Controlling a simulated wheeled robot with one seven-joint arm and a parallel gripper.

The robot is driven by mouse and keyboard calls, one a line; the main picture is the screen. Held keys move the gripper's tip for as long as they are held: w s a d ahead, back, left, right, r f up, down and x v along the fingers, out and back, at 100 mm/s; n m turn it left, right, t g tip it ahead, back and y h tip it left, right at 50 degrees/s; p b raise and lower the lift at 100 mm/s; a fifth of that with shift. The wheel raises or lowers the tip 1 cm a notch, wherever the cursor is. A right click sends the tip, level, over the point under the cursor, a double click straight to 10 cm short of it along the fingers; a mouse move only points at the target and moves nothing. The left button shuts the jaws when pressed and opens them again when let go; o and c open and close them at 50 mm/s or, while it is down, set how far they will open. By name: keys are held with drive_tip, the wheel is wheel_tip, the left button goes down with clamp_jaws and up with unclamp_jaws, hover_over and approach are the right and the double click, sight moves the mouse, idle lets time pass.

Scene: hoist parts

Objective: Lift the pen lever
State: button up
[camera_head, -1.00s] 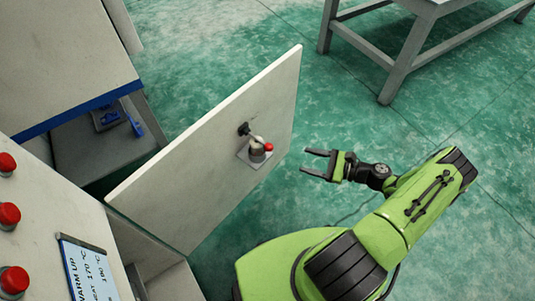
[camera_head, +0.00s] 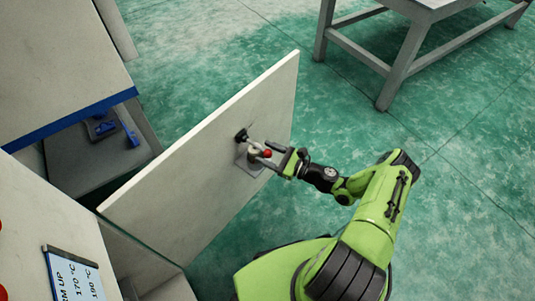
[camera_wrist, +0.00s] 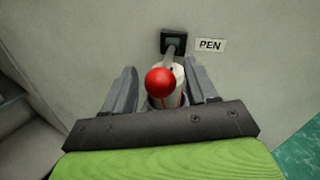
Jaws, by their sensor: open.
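The pen lever (camera_wrist: 161,82) has a red ball knob and stands out from a pale panel, next to a label reading PEN (camera_wrist: 210,45). In the head view the lever's red knob (camera_head: 267,153) shows at the tip of my gripper (camera_head: 276,152). In the wrist view my gripper (camera_wrist: 162,88) is open, with one finger on each side of the lever. I cannot tell whether either finger touches it. The lever's grey base plate (camera_head: 248,164) is partly hidden behind the gripper.
The pale panel (camera_head: 190,170) stands upright and slanted in front of my arm. A dark compartment with a blue part (camera_head: 104,126) lies left of it. A control box with a display (camera_head: 77,275) is at lower left. A grey table (camera_head: 400,50) stands at the back right. Green floor between is clear.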

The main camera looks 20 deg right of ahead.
drive_tip(key=shift+w+a, duration=0.1)
drive_tip(key=shift+a, duration=0.05)
clamp_jaws()
drive_tip(key=shift+r, duration=0.1)
